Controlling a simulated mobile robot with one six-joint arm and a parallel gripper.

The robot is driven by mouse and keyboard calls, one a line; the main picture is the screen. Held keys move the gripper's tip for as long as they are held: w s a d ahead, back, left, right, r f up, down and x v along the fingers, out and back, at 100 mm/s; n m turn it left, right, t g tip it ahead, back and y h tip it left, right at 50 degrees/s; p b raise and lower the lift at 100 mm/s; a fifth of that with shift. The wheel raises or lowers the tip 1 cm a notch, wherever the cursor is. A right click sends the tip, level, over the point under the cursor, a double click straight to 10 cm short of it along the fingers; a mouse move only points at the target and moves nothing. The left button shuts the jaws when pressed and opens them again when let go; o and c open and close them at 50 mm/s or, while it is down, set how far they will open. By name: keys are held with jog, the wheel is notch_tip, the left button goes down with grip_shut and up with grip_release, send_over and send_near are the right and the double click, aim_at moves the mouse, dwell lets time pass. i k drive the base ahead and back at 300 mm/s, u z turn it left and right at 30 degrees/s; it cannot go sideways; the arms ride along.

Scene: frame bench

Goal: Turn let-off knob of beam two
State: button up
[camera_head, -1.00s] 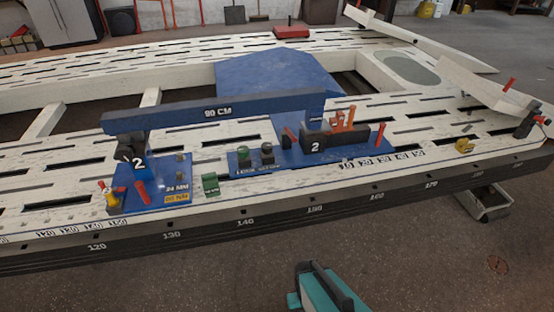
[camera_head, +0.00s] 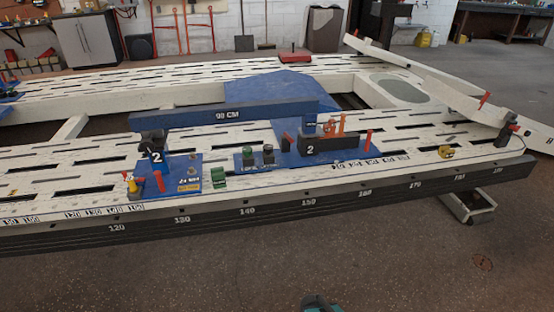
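The blue beam (camera_head: 235,113), labelled 90 CM, spans between two stands marked 2. The left stand (camera_head: 152,145) is on a blue plate (camera_head: 165,192) with a red lever (camera_head: 159,181) and a yellow knob with a red part (camera_head: 133,188). The right stand (camera_head: 325,146) is dark, with orange parts (camera_head: 335,127) and red levers (camera_head: 367,140) beside it. Which part is the let-off knob I cannot tell. My gripper is not in view; only a teal and dark piece, seemingly of my arm (camera_head: 322,304), shows at the bottom edge, well apart from the bench.
The white slotted bench frame (camera_head: 80,170) has a dark numbered front edge (camera_head: 300,212). Green (camera_head: 218,177) and dark knobs (camera_head: 268,154) sit between the stands. A yellow item (camera_head: 446,152) is at right. The foreground floor is clear.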

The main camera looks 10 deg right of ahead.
aim_at(268, 148)
jog(key=z, duration=0.2)
jog(key=k, duration=0.55)
jog(key=u, duration=1)
jog(key=i, duration=1.15)
jog(key=u, duration=0.05)
